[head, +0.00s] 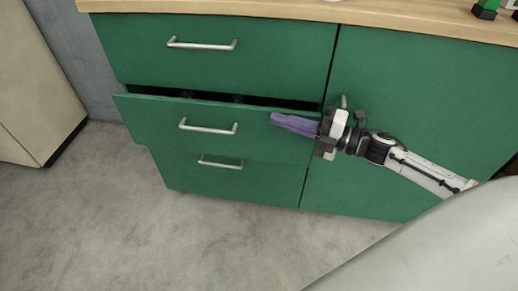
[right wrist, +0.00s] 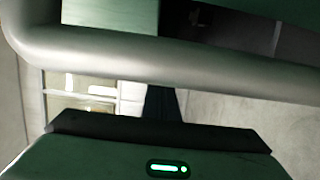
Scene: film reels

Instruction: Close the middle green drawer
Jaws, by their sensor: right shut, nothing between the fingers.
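The middle green drawer (head: 158,119) is partly pulled out of the green cabinet in the head view. A dark gap shows above its front panel, and its silver bar handle (head: 208,127) is on the front. My right gripper (head: 275,119) is shut and empty, its purple fingers pointing left across the right part of this drawer front. I cannot tell whether the fingertips touch the panel. In the right wrist view a thick silver bar (right wrist: 170,58) crosses close to the camera; I cannot tell which handle it is. My left gripper is not in view.
The top drawer (head: 270,62) and bottom drawer (head: 190,175) look shut. A green cabinet door (head: 430,110) is on the right, its handle (head: 344,101) just behind my right gripper. A wooden countertop (head: 400,17) lies above. The grey floor (head: 150,240) in front is clear.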

